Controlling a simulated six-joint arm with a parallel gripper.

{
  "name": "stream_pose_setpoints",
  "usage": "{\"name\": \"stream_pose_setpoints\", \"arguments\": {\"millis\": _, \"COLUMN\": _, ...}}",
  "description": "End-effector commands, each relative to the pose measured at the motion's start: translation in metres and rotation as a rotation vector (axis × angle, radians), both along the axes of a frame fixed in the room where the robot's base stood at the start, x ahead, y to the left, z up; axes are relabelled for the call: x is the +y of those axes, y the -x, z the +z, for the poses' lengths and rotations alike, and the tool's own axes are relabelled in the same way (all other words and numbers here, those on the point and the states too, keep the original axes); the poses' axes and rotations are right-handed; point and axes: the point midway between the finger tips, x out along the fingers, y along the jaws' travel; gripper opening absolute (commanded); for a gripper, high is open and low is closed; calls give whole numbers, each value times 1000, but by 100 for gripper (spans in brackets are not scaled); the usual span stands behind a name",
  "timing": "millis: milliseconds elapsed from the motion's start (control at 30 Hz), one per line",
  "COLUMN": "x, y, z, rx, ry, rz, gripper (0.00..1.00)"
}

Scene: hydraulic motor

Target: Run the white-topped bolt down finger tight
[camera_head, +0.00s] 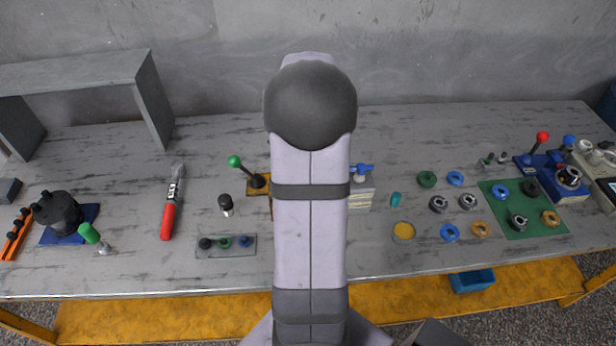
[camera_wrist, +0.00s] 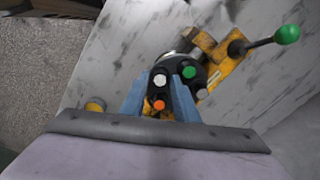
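In the wrist view, a dark round motor face carries several coloured bolt heads. The white-topped bolt (camera_wrist: 160,80) shows between the two blue fingertips of my gripper (camera_wrist: 160,77). An orange head (camera_wrist: 160,104) sits lower between the fingers, and a green head (camera_wrist: 188,72) lies just right of the right fingertip. Another pale head (camera_wrist: 202,94) is farther right. The fingers stand apart, with gaps beside the white top, so my gripper looks open. How far the bolt is seated cannot be told. In the head view my arm hides the motor and gripper.
A green-knobbed lever (camera_wrist: 286,35) rises beside the motor; it also shows in the head view (camera_head: 235,161). Left of my arm are a red-handled tool (camera_head: 167,221) and a grey tray (camera_head: 217,253). Rings lie around a green mat (camera_head: 541,221) at right.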

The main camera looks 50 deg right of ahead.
Motion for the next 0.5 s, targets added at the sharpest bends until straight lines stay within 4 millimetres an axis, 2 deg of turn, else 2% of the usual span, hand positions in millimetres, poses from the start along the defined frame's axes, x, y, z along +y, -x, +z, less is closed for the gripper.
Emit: {"name": "stream_pose_setpoints", "arguments": {"millis": 500, "x": 0, "y": 0, "z": -8, "rx": 0, "ry": 0, "rz": 0, "gripper": 27}}
